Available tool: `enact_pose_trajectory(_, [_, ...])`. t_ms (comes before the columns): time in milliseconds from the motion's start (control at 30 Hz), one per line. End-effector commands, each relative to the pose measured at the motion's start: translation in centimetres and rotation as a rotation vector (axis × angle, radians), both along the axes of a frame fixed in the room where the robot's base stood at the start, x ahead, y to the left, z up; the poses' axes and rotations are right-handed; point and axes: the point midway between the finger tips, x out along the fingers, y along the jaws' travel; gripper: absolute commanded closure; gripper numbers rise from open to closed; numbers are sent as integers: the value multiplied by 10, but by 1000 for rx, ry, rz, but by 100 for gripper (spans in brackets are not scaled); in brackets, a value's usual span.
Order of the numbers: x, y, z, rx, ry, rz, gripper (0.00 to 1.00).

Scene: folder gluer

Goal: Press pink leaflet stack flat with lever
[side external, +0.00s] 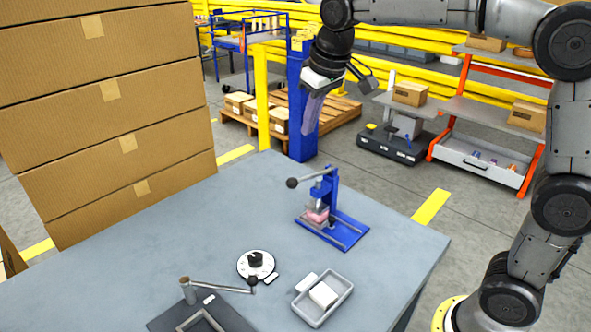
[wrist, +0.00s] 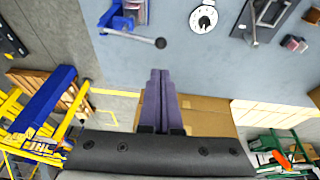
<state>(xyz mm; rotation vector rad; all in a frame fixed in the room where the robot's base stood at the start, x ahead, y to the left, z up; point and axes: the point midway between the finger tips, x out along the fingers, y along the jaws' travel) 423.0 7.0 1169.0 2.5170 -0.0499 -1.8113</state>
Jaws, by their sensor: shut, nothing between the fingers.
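A blue lever press (side external: 333,213) stands on the grey table. Its lever, with a dark ball knob (side external: 292,183), points out to the left. The pink leaflet stack (side external: 317,215) sits on the press base under the press head. In the wrist view the press (wrist: 117,18) is at the top left, with its lever knob (wrist: 160,43) reaching right and a pinkish piece of the stack (wrist: 141,10) beside it. My gripper (side external: 308,130) hangs above and behind the press, apart from it. Its purple fingers (wrist: 159,75) are shut together and empty.
A grey tray (side external: 322,300) with white blocks lies at the table's front. A round dial (side external: 256,264) and a dark crank device (side external: 200,312) stand left of it. Tall stacked cartons (side external: 110,120) rise at the left. Table between the cartons and press is clear.

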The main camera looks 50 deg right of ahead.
Motion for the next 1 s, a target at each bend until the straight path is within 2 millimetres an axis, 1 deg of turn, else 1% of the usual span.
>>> enact_pose_trajectory(100, [1, 1, -3, -1, 8, 2, 100])
enact_pose_trajectory(367, [1, 1, -3, 0, 7, 3, 100])
enact_pose_trajectory(500, [3, 0, -11, -1, 8, 2, 100])
enact_pose_trajectory(567, [5, 0, -17, -1, 11, 2, 100])
enact_pose_trajectory(667, [10, -1, -33, -1, 11, 1, 100])
enact_pose_trajectory(1000, [30, -4, -96, -1, 11, 1, 100])
